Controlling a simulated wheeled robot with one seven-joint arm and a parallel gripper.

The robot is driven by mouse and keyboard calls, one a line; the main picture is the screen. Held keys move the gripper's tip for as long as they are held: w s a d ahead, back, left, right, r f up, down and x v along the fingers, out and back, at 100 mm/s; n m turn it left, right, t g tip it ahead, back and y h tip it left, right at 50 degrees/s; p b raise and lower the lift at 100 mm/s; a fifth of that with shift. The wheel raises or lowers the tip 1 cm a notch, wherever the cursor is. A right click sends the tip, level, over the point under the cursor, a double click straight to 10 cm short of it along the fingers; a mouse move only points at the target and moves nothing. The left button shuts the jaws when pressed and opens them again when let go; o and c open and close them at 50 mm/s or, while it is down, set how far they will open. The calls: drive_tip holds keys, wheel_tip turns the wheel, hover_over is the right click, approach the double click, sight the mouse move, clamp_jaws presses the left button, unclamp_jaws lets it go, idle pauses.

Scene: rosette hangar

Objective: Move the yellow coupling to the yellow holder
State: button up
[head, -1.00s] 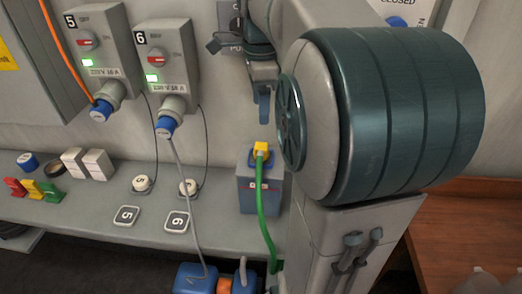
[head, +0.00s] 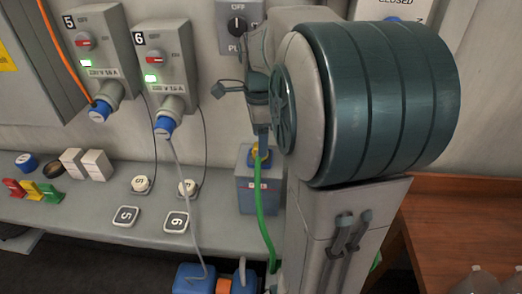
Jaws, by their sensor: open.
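Switch boxes 5 (head: 95,45) and 6 (head: 162,60) with blue plugs hang on the wall. A grey cable (head: 188,205) runs down from box 6. Blue units (head: 195,279) stand below the shelf. A wooden table (head: 455,230) is at right. My arm hides the middle right.

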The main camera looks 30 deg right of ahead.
drive_tip(key=shift+w+f, duration=0.1)
drive_tip(key=shift+f, duration=1.9)
drive_tip(key=shift+c, duration=0.2)
drive_tip(key=shift+d, duration=0.1)
drive_tip(key=c, duration=1)
drive_tip(key=shift+c, duration=0.2)
drive_tip(key=shift+r, duration=0.6)
wheel_tip(320, 180, up, 3)
drive_tip(key=shift+f, duration=0.1)
drive_tip(key=s+d+r+b, duration=0.1)
drive_tip(key=s+d+r, duration=0.5)
drive_tip(key=s, duration=0.3)
drive_tip(key=shift+s+d+r+b, duration=0.3)
drive_tip(key=shift+d+r, duration=0.1)
drive_tip(key=shift+r, duration=0.15)
